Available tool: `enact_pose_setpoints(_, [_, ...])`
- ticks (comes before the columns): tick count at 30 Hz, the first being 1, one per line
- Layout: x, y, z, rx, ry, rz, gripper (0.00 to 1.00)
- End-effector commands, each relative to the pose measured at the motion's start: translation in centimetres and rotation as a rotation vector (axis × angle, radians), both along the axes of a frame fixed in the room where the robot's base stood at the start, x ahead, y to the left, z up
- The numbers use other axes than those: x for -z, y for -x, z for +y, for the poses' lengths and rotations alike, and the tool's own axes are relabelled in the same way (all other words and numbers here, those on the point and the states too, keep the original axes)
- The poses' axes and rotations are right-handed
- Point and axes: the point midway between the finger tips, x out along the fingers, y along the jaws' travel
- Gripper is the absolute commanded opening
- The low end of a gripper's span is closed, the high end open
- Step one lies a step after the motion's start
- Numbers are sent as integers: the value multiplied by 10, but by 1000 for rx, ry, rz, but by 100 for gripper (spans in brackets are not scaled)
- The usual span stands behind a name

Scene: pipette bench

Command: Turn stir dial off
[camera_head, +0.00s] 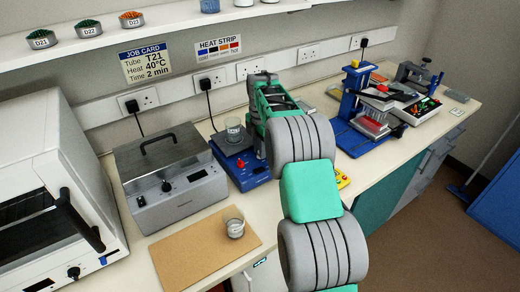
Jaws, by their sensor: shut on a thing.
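The blue stirrer hotplate (226,161) stands against the back of the bench, with a glass beaker (234,133) on its top. A small red spot (240,163) and a dark display show on its front side. My gripper (262,152) is small in the picture at the right side of the hotplate, partly behind my grey and teal arm. It is shut at the hotplate's front right, where a dial would sit. The stir dial itself is hidden behind the gripper and arm, so its setting does not show.
A grey lidded bath (170,175) stands close left of the hotplate, and a white oven (55,190) is at far left. A second beaker (234,228) stands on a brown board (190,250) in front. A blue stand (350,95) and a tool tray are right.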

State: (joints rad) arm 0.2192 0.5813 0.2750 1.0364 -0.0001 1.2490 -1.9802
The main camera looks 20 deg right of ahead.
Motion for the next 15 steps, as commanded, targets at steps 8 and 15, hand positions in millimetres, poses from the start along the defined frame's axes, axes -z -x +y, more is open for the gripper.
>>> enact_pose_setpoints(8, [-2, -1, 0, -20, 1, -4, 0])
enact_pose_setpoints(15, [-2, -1, 0, -20, 1, -4, 23])
